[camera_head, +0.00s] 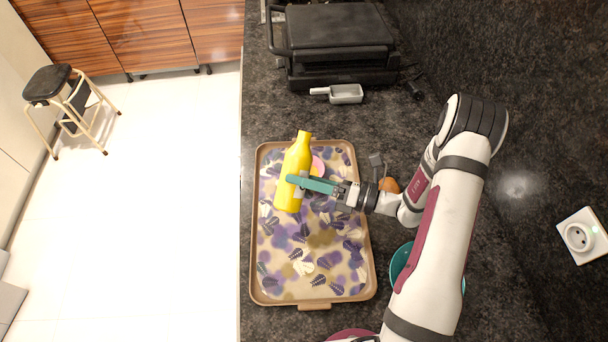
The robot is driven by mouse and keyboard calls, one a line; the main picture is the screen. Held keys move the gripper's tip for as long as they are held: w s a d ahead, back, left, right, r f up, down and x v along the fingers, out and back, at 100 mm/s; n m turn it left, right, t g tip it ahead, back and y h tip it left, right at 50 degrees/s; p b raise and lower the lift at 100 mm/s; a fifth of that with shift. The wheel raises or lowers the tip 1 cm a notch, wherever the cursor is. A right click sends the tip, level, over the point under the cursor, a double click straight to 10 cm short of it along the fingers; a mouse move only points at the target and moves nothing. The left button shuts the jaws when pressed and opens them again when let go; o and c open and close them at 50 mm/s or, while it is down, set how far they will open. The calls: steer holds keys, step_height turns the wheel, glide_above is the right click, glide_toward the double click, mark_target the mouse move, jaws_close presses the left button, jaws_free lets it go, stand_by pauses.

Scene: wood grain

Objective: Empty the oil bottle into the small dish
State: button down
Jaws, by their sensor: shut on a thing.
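A yellow oil bottle (294,172) is over the far left part of a patterned tray (312,300). Its neck points up the picture and slightly right. My gripper (299,183), with teal fingers, is shut on the bottle's body from the right. I cannot tell from this view how high the bottle is above the tray. A small pinkish dish (318,166) shows just right of the bottle, partly hidden behind it and my gripper. I cannot see what is in the dish.
A black grill (335,40) and a small white scoop (346,94) are at the back of the dark counter. A teal bowl (400,262) is partly under my arm. An orange-brown item (389,185) is beside my wrist. The tray's front half holds nothing standing.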

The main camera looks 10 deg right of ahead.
steer(key=shift+s+a+f+m, duration=0.1)
steer(key=shift+s+f+m, duration=0.2)
steer(key=shift+m, duration=0.4)
steer(key=shift+s+a+f+m, duration=0.15)
steer(key=shift+f+m, duration=0.1)
steer(key=shift+m, duration=0.45)
steer(key=shift+s+f+m, duration=0.15)
steer(key=shift+f+m, duration=0.15)
steer(key=shift+m, duration=0.4)
steer(key=shift+f+m, duration=0.3)
steer(key=shift+m, duration=0.3)
